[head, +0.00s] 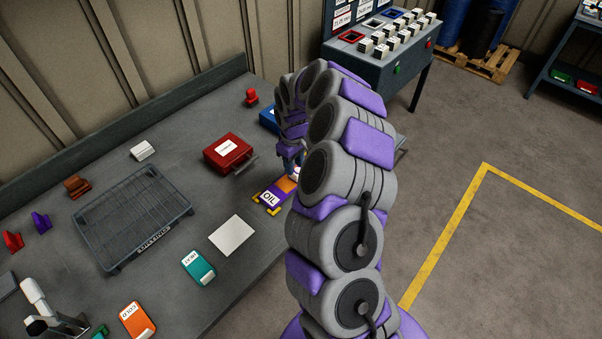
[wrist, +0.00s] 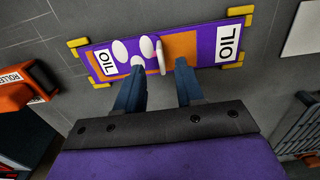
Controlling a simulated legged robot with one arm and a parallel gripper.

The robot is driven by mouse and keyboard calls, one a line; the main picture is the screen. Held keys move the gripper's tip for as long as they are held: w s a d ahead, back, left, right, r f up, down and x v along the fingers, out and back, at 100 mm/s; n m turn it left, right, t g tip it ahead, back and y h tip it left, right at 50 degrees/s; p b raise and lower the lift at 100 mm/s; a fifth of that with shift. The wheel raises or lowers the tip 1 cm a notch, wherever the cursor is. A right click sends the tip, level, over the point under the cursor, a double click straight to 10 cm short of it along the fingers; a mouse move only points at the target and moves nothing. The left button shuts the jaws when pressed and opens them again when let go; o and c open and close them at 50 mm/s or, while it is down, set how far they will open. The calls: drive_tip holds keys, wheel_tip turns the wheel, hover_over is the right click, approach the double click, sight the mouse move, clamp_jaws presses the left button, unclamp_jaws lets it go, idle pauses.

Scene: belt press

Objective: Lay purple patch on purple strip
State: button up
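A purple strip with OIL labels (wrist: 205,44) lies on the bench between yellow corner brackets. An orange area and several white ovals show along its middle; it also shows in the head view (head: 270,197), partly behind my arm. A thin upright white tab (wrist: 160,57) stands on the middle of it. I cannot clearly tell the purple patch's edges from the strip. My gripper (wrist: 159,66) is over the strip, its blue fingers apart on either side of the tab, with a gap on both sides. In the head view my gripper (head: 293,158) is partly hidden by the arm.
An orange roller-labelled thing (wrist: 30,92) is left of the strip in the wrist view. In the head view a red case (head: 225,151), a wire rack (head: 95,225), a white sheet (head: 232,235) and a teal HEAT block (head: 198,267) lie on the bench.

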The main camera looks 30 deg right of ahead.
drive_tip(key=shift+w+a+f+b, duration=0.15)
drive_tip(key=shift+f+b, duration=0.25)
drive_tip(key=shift+f, duration=1)
drive_tip(key=shift+w+d+f+b, duration=0.1)
drive_tip(key=shift+f+b, duration=0.25)
drive_tip(key=shift+f, duration=1)
clamp_jaws()
